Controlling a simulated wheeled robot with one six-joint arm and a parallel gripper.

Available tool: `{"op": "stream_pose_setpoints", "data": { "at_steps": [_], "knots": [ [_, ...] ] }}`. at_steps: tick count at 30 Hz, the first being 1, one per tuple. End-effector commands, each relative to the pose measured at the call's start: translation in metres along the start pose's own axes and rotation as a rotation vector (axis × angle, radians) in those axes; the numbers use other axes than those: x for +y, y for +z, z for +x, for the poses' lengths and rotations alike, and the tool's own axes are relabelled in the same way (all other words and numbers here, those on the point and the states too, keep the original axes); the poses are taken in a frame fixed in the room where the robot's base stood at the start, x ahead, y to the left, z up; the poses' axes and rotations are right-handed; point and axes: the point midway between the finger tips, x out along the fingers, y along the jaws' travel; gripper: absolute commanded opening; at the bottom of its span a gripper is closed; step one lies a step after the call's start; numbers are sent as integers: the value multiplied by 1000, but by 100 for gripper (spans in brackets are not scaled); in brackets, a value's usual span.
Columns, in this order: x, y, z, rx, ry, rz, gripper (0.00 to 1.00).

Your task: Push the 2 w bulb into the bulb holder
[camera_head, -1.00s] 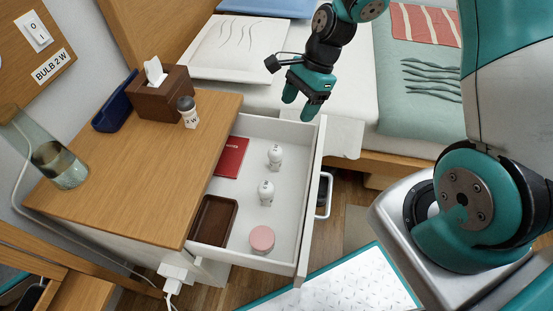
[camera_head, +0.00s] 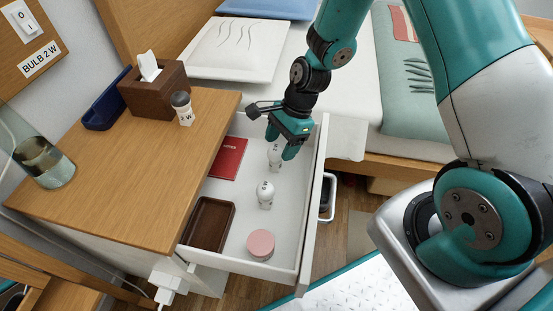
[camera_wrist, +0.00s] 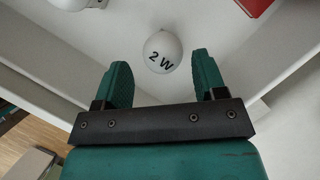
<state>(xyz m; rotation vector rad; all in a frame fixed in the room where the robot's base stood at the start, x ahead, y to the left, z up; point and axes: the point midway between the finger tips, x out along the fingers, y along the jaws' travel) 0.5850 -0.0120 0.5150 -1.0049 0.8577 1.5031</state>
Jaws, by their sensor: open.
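The 2 W bulb (camera_wrist: 163,50) is white and round, with its label facing my wrist camera. In the head view this bulb (camera_head: 274,158) stands in the open drawer, partly hidden by my gripper. My gripper (camera_head: 281,143) is open and empty, pointing down just above it. In the wrist view the bulb shows between and beyond the two fingertips, with a gap on both sides. A small piece with a dark grey top and a white body marked with a W (camera_head: 183,109) stands on the nightstand top. I cannot tell whether it is the bulb holder.
The drawer (camera_head: 312,215) also holds a second white bulb (camera_head: 265,194), a red notebook (camera_head: 228,158), a brown tray (camera_head: 210,223) and a pink round box (camera_head: 261,244). A tissue box (camera_head: 155,92), blue tray (camera_head: 106,100) and glass vase (camera_head: 45,162) stand on the nightstand (camera_head: 130,190).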

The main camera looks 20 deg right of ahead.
Motion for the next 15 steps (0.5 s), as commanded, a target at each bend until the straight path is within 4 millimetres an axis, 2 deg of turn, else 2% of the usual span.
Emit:
{"op": "stream_pose_setpoints", "data": {
  "at_steps": [5, 15],
  "knots": [
    [0, 0, 4, 0, 1, 0, 65],
    [-2, 4, 51, 0, 2, 1, 65]
  ]
}}
